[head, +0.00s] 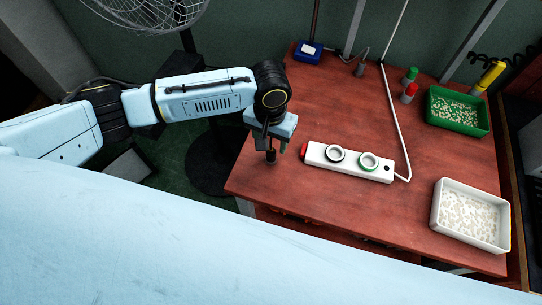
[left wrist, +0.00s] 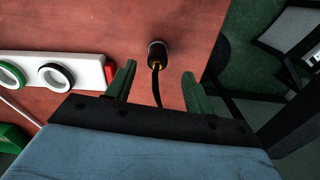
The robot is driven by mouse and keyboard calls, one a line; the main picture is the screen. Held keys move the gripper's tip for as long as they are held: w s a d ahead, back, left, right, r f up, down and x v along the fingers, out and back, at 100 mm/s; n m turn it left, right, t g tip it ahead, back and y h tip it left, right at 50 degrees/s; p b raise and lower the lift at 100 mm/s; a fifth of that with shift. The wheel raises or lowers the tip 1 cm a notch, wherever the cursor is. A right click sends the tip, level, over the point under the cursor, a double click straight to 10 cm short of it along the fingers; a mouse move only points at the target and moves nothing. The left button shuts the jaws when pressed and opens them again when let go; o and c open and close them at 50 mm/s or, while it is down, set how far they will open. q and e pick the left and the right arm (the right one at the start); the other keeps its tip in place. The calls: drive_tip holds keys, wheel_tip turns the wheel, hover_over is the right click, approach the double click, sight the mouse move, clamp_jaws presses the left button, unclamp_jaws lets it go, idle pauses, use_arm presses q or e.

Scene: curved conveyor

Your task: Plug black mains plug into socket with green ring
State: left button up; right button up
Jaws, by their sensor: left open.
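The black mains plug (head: 271,158) stands on the red table near its left edge. In the left wrist view the black plug (left wrist: 157,52) shows a grey end and a dark cord. My left gripper (head: 276,147) is above it, pointing down. The white power strip (head: 317,160) has a green-ringed socket (head: 369,161) on the right and a black-ringed socket (head: 335,154) on the left. Both look empty. My right gripper is out of view.
The strip has a red switch (head: 305,150) and a white cable (head: 400,130). A green tray (head: 458,128), a white tray (head: 470,243), red and green cylinders (head: 409,93) and a blue box (head: 308,52) stand around. The table's front middle is clear.

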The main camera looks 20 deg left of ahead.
sight(272, 150)
use_arm(q)
drive_tip(key=f, duration=0.1)
drive_tip(key=f+b, duration=0.1)
drive_tip(key=f, duration=0.3)
drive_tip(key=shift+s+d, duration=0.2)
drive_tip(key=shift+d, duration=0.05)
drive_tip(key=shift+f, duration=0.3)
drive_tip(key=c, duration=1.1)
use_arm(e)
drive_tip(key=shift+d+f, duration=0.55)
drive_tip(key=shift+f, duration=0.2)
